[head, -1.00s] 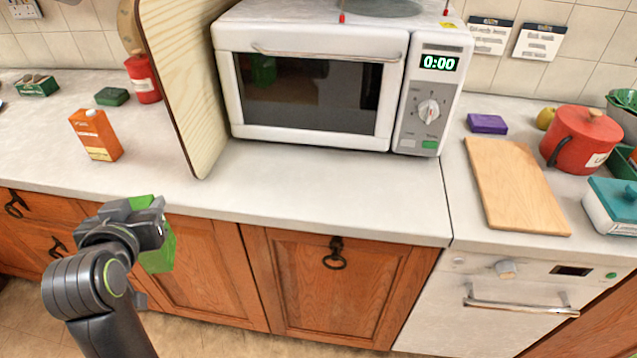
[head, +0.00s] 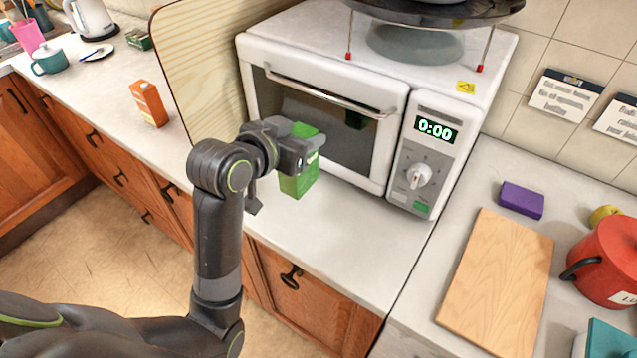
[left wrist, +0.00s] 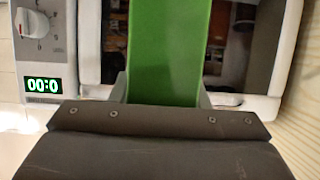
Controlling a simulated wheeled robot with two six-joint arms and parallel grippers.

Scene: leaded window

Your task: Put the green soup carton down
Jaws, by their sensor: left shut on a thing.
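The green soup carton (head: 300,170) is upright in front of the microwave (head: 340,125). My left gripper (head: 300,150) is shut on it, coming from the left. The carton's base is over the counter (head: 325,240) in front of the microwave; I cannot tell whether it touches. In the left wrist view the green carton (left wrist: 168,50) fills the middle between the fingers, with the microwave door behind it. My right gripper is not in view.
A wooden board (head: 205,65) leans at the microwave's left side. An orange carton (head: 149,103) stands farther left. A cutting board (head: 497,280), a purple box (head: 522,200) and a red pot (head: 607,262) are at the right. The counter's front strip is clear.

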